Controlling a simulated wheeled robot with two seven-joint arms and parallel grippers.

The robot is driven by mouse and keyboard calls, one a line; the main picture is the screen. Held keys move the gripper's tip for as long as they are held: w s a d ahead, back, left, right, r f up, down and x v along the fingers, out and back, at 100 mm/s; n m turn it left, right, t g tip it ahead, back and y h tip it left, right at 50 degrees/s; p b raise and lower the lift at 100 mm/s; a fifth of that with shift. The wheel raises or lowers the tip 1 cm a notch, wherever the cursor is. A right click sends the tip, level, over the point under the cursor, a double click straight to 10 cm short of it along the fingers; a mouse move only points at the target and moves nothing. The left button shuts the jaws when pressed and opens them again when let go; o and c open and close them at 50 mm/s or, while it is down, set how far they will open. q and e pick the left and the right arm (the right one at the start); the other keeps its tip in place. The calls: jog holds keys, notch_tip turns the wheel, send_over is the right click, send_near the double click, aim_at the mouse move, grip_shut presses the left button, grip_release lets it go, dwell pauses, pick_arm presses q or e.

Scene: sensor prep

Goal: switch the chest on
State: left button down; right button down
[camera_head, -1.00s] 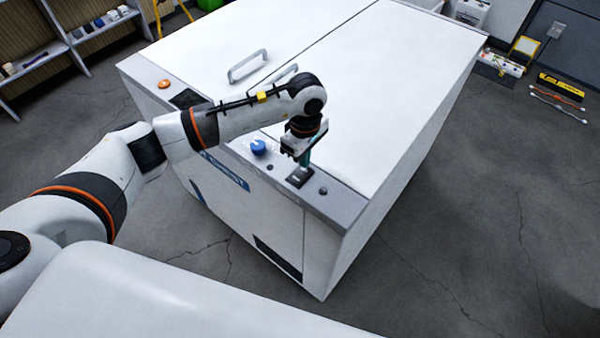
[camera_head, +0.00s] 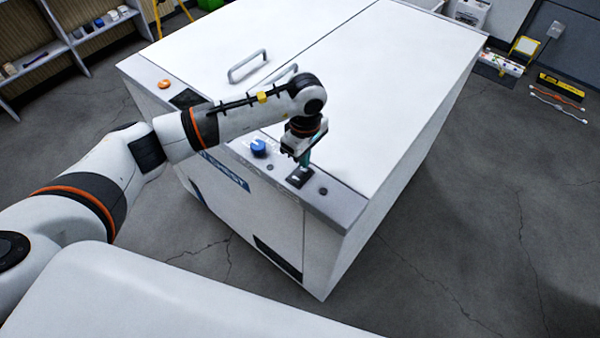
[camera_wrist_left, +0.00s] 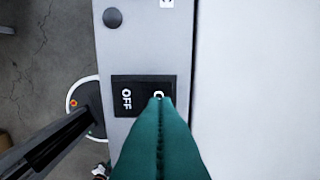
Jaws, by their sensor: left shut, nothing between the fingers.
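The chest (camera_head: 300,45) is a large white box with two lids. A grey control strip (camera_head: 343,203) runs along its near edge. On the strip sits a black rocker switch (camera_head: 298,177). In the left wrist view the switch (camera_wrist_left: 128,97) reads "OFF" at its left end; the right-end label is mostly hidden by my fingers. My left gripper (camera_head: 304,160) is shut and empty, pointing down at the switch. Its teal fingertips (camera_wrist_left: 160,104) overlap the switch's right end in the wrist view. I cannot tell whether they touch it. My right gripper is not in view.
A blue knob (camera_head: 258,147), an orange button (camera_head: 164,84) and a dark panel (camera_head: 187,99) are also on the strip. Metal handles (camera_head: 247,66) stand up from the lids. Shelves (camera_head: 70,45) stand at the far left. The floor right of the chest is mostly clear.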

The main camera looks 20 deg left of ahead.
aim_at(304, 169)
pick_arm(q)
jog(key=shift+f+b, duration=0.95)
jog(key=shift+b, duration=0.05)
dwell(0.4)
jog(key=shift+r+p, duration=1.6)
jog(key=shift+r, duration=1.95)
